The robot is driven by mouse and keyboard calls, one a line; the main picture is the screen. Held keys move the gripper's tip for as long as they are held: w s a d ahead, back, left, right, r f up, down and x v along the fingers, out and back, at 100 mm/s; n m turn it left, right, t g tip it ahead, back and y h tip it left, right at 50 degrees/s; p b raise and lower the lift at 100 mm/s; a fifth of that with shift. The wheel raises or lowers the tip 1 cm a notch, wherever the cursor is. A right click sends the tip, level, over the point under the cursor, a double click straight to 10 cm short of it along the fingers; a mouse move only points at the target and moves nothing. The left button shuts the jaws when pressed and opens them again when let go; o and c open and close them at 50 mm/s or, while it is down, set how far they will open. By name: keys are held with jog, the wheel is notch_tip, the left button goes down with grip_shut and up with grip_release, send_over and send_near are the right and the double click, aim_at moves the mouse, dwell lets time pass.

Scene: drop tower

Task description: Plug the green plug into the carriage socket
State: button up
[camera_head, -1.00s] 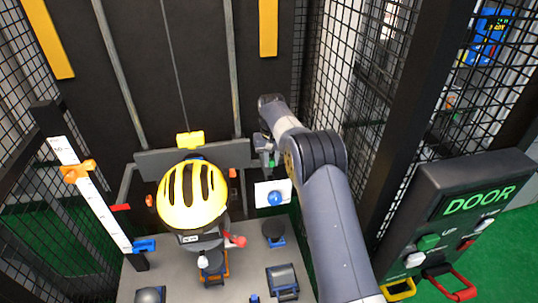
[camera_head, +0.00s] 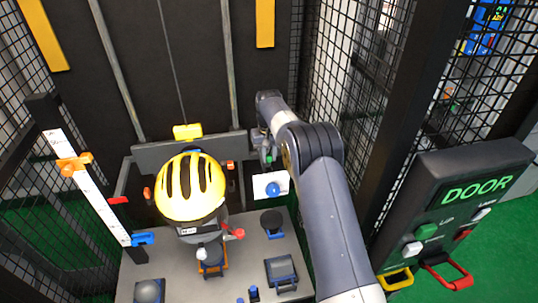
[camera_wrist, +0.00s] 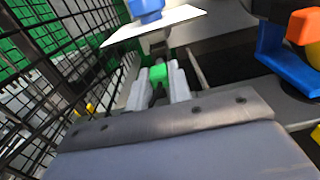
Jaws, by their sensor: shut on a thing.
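My gripper (camera_wrist: 158,82) is shut on the green plug (camera_wrist: 158,73), which shows as a small green block between the pale fingers in the wrist view. In the head view my gripper (camera_head: 265,150) is at the right end of the carriage's grey crossbar (camera_head: 150,155), above a white plate with a blue knob. A grey block (camera_wrist: 155,43) lies just past the plug in the wrist view, under the white plate (camera_wrist: 165,23). I cannot tell whether this is the carriage socket, or whether the plug touches it.
A dummy with a yellow helmet (camera_head: 190,187) stands left of my gripper. The white plate with the blue knob (camera_head: 272,189) is just below. Mesh fencing (camera_head: 345,100) is close on the right. A DOOR panel (camera_head: 450,205) stands at front right, a white scale (camera_head: 90,190) at left.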

aim_at(269, 161)
jog(key=shift+f, duration=0.5)
jog(key=shift+f+b, duration=0.8)
jog(key=shift+f, duration=0.35)
jog(key=shift+f, duration=0.2)
jog(key=o, duration=0.8)
jog(key=shift+o, duration=0.2)
notch_tip(269, 161, up, 11)
jog(key=shift+f+b, duration=0.1)
jog(key=shift+b, duration=0.85)
